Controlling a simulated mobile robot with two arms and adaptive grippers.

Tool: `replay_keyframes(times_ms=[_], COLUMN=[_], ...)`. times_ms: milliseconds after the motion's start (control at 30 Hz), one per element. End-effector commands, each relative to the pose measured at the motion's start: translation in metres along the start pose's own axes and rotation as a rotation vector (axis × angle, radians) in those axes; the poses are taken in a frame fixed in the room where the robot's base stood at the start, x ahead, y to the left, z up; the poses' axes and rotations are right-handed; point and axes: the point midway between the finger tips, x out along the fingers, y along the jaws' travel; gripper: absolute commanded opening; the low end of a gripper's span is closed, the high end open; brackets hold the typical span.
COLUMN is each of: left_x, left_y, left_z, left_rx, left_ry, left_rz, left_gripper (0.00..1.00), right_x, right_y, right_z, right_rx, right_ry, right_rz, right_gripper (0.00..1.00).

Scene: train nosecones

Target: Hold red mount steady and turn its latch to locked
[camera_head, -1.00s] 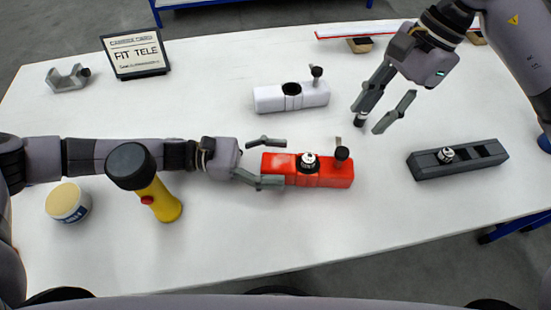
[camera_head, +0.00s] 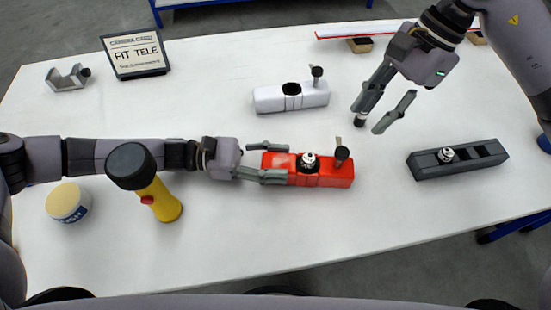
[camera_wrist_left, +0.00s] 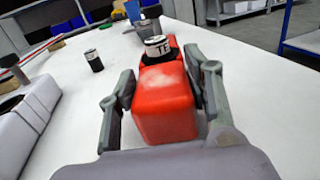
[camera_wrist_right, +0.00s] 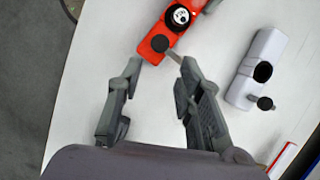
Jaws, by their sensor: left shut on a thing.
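The red mount (camera_head: 335,176) lies on the white table, with a black-and-white round piece (camera_head: 309,162) seated in its top. Its latch (camera_head: 342,154) is a dark knob near the right end with a grey lever. In the right wrist view the lever (camera_wrist_right: 173,55) sticks out crosswise to the mount. My left gripper (camera_head: 266,162) is shut on the left end of the red mount (camera_wrist_left: 165,100), one finger along each side. My right gripper (camera_head: 370,126) is open and empty, above the table behind and right of the mount, apart from the latch.
A white mount (camera_head: 290,97) stands behind the red one, and a dark grey holder (camera_head: 460,160) lies to the right. A yellow torch (camera_head: 160,200) and a round tub (camera_head: 68,203) are near my left arm. A sign (camera_head: 136,53) and a grey bracket (camera_head: 68,78) stand back left.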

Motion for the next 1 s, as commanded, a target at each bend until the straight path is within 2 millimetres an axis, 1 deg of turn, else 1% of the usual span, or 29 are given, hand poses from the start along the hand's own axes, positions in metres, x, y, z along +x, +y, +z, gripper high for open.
replay_keyframes(times_ms=[33,133,300,367,467,567,633,700,800,1000], left_x=[0.0,0.0,0.0,0.0,0.0,0.0,0.0,0.0,0.0,0.0], left_y=[0.0,0.0,0.0,0.0,0.0,0.0,0.0,0.0,0.0,0.0], left_z=[0.0,0.0,0.0,0.0,0.0,-0.001,0.0,0.0,0.0,0.0], left_rx=[0.0,0.0,0.0,0.0,0.0,0.001,0.001,0.001,0.001,0.001], left_ry=[0.0,0.001,0.001,0.001,0.001,0.001,0.001,0.001,0.001,0.001], left_rz=[0.0,0.0,0.0,0.0,0.0,0.0,0.0,0.001,0.001,0.001], left_gripper=[0.19,0.13,0.13,0.13,0.13,0.13,0.13,0.13,0.13,0.13], right_x=[0.0,0.0,0.0,0.001,0.009,0.023,0.036,0.049,0.061,0.073], right_y=[0.0,0.0,0.0,0.0,0.003,0.008,0.013,0.02,0.03,0.046], right_z=[0.0,0.0,0.0,0.001,0.005,0.016,0.028,0.041,0.059,0.09], right_rx=[0.0,0.0,0.0,0.003,0.028,0.087,0.153,0.237,0.371,0.666], right_ry=[0.0,0.0,0.0,-0.006,-0.043,-0.129,-0.217,-0.318,-0.464,-0.738], right_rz=[0.0,0.0,0.0,0.001,0.01,0.03,0.053,0.085,0.14,0.282], right_gripper=[0.33,0.33,0.43,0.43,0.43,0.43,0.43,0.43,0.43,0.43])
